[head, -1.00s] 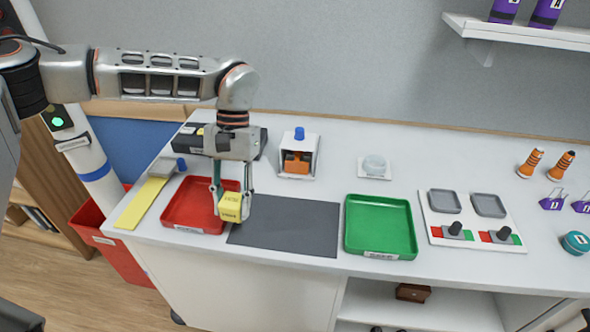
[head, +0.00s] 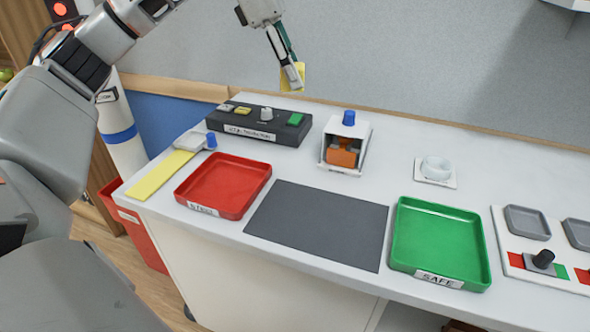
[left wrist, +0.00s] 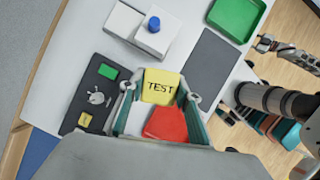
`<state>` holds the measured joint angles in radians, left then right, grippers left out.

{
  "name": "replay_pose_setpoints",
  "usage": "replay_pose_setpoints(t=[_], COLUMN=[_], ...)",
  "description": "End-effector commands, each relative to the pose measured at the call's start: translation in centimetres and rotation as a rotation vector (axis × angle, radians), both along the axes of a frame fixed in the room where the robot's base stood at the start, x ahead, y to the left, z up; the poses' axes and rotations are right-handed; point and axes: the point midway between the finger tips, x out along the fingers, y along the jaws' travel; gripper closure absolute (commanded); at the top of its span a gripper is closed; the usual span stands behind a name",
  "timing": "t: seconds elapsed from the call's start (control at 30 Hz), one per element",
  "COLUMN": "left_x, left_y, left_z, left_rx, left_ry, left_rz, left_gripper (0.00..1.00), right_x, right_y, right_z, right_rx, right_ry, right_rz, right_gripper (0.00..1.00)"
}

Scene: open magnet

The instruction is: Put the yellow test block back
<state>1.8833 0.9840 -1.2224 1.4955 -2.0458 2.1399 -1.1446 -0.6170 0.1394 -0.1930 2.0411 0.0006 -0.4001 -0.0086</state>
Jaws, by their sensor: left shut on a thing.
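The yellow test block (head: 292,76) is held up in the air above the back of the bench in the head view. My left gripper (head: 285,68) is shut on it. In the left wrist view the block (left wrist: 160,88) sits between the two fingers, with the word TEST facing the camera. A red tray (head: 222,187), a dark grey mat (head: 318,225) and a green tray labelled SAFE (head: 438,243) lie on the bench, all empty. A jointed arm end (left wrist: 268,44) shows at the right of the left wrist view; its jaw state is unclear.
A black box (head: 258,122) with buttons and a knob stands at the back left. A white stand with a blue knob (head: 347,140) is right of it. A yellow strip (head: 160,176) lies at the bench's left end. A white dish (head: 435,170) is at the back right.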

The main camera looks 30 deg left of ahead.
Motion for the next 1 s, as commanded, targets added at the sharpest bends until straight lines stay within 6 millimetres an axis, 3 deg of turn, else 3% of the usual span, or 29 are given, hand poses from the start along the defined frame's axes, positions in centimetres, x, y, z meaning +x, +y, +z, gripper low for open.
replay_pose_setpoints(t=[0.17, 0.5, 0.73, 1.0], left_x=[0.2, 0.2, 0.2, 0.2], left_y=[0.8, 0.8, 0.8, 0.8], left_z=[-1.0, -9.3, -14.2, -15.7], left_rx=[0.000, 0.001, 0.002, 0.000], left_ry=[0.004, 0.012, 0.009, 0.000], left_rz=[0.078, 0.079, 0.077, 0.078], left_gripper=[0.91, 0.91, 0.91, 0.91], right_x=[-0.6, -1.7, -0.5, 0.2], right_y=[0.0, -0.2, 0.2, 0.7], right_z=[-1.3, -3.7, -2.9, -2.1], right_rx=[-0.005, -0.019, -0.011, -0.005], right_ry=[0.017, 0.047, 0.014, -0.007], right_rz=[0.004, 0.009, 0.020, 0.029], right_gripper=[0.60, 0.60, 0.60, 0.60])
